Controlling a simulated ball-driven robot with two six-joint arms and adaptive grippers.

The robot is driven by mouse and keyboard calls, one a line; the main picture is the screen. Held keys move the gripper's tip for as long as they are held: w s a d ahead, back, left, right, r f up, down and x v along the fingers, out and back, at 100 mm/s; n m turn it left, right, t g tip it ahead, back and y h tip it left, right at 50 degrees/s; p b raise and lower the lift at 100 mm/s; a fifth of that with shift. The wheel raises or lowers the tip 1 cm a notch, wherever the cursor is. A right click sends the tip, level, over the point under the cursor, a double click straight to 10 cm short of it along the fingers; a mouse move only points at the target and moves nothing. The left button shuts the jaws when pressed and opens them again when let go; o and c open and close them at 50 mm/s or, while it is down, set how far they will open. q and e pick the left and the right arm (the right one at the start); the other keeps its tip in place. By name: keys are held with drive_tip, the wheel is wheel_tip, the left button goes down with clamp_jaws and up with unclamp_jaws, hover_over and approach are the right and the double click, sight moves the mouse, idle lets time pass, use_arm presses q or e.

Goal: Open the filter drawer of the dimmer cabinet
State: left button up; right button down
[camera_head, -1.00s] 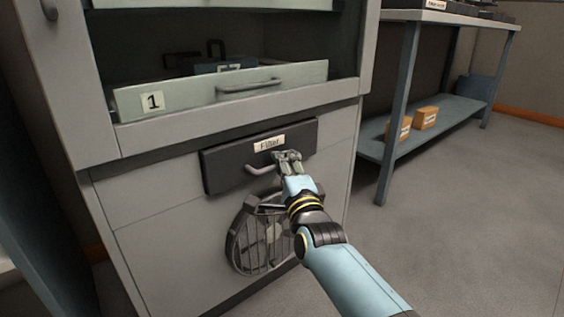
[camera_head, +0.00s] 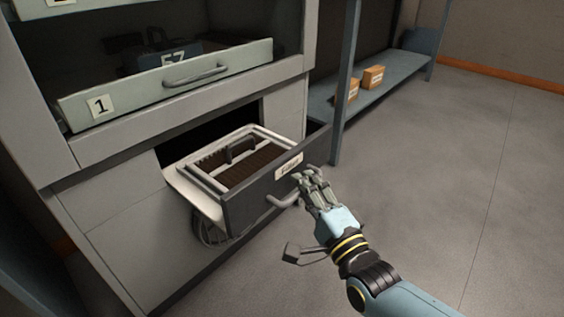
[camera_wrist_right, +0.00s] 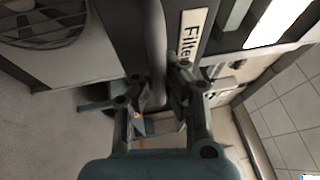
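The filter drawer (camera_head: 252,208) of the grey dimmer cabinet (camera_head: 95,208) stands pulled out, with its dark front well clear of the cabinet face. Inside it lies a brown pleated filter (camera_head: 225,172) in a light frame with a dark grip on top. My right gripper (camera_head: 308,180) is at the right part of the drawer's bar handle (camera_head: 282,202). In the right wrist view the handle (camera_wrist_right: 155,45) runs between the fingers, which look closed around it, beside the "Filter" label (camera_wrist_right: 190,35). My left gripper is not in view.
Above is another drawer (camera_head: 165,85) marked 1. A round fan grille (camera_wrist_right: 45,20) is on the cabinet below, mostly hidden by the drawer in the head view. A blue shelf rack (camera_head: 400,75) with small boxes (camera_head: 372,77) stands right. The floor at right is clear.

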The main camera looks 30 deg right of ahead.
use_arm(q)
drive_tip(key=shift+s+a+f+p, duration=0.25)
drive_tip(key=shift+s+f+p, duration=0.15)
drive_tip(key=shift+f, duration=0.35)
use_arm(e)
drive_tip(key=shift+s+d+f, duration=0.1)
drive_tip(key=shift+s+d, duration=0.1)
drive_tip(key=shift+s, duration=0.4)
drive_tip(key=shift+s+d+f, duration=0.1)
drive_tip(key=shift+s+d, duration=0.15)
drive_tip(key=shift+s, duration=0.4)
drive_tip(key=shift+s+d, duration=0.2)
drive_tip(key=shift+s, duration=0.4)
drive_tip(key=c, duration=1.6)
unclamp_jaws()
drive_tip(key=shift+w, duration=0.1)
drive_tip(key=s, duration=0.4)
drive_tip(key=s+f, duration=0.1)
drive_tip(key=s, duration=0.3)
drive_tip(key=s+f, duration=0.1)
drive_tip(key=s, duration=0.3)
drive_tip(key=shift+a, duration=0.35)
